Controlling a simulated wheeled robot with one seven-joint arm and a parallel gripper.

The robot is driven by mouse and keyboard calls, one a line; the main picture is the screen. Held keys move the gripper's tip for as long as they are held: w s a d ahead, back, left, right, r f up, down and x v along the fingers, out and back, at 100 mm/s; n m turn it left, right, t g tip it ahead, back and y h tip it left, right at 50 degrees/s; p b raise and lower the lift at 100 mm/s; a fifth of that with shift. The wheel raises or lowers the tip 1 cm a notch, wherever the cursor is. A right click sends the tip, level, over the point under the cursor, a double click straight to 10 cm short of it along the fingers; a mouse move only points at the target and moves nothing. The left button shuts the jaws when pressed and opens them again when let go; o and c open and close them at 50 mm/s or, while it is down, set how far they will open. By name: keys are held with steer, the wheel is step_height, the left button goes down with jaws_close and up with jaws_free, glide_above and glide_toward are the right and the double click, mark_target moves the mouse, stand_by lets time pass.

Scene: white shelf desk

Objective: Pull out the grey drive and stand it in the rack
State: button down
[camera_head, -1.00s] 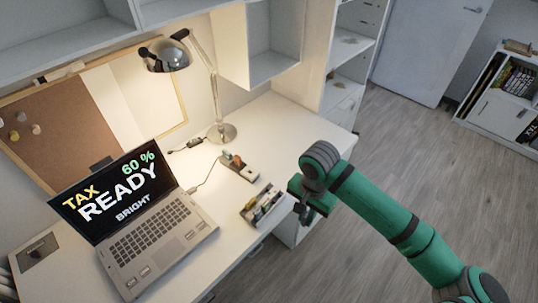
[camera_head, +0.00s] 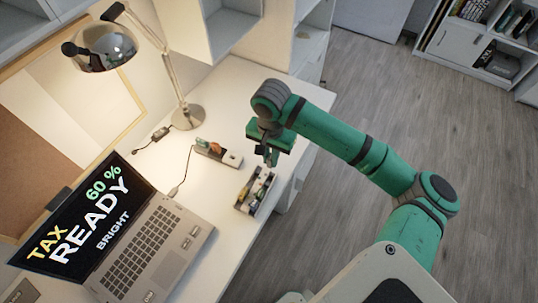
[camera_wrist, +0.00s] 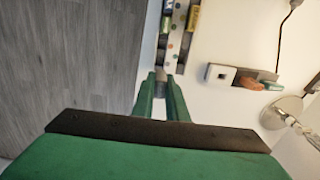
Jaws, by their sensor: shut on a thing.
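My gripper (camera_head: 267,155) is over the far end of the rack, above the desk. In the wrist view its fingers (camera_wrist: 161,78) are shut on a small grey drive (camera_wrist: 160,74), of which only a little shows between the tips. The rack (camera_head: 243,208) is a narrow pale tray with several coloured items in it. It also shows in the wrist view (camera_wrist: 176,42), just beyond the fingertips. Whether the grey drive touches the rack I cannot tell. A hub (camera_head: 232,159) with a white end lies left of my gripper, with an orange-brown drive (camera_wrist: 249,83) and a green drive (camera_wrist: 272,87) in it.
An open laptop (camera_head: 150,245) stands at the front left, with a cable running towards the hub. A chrome lamp (camera_head: 188,116) stands behind the hub. The desk's right edge is close to the rack, with floor (camera_head: 385,100) beyond.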

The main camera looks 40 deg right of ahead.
steer(key=shift+a, duration=0.1)
steer(key=shift+s+f, duration=0.1)
steer(key=shift+f, duration=2.8)
steer(key=shift+f, duration=1.75)
steer(key=c, duration=1.7)
jaws_free()
step_height(320, 180, up, 11)
steer(key=shift+f, duration=0.1)
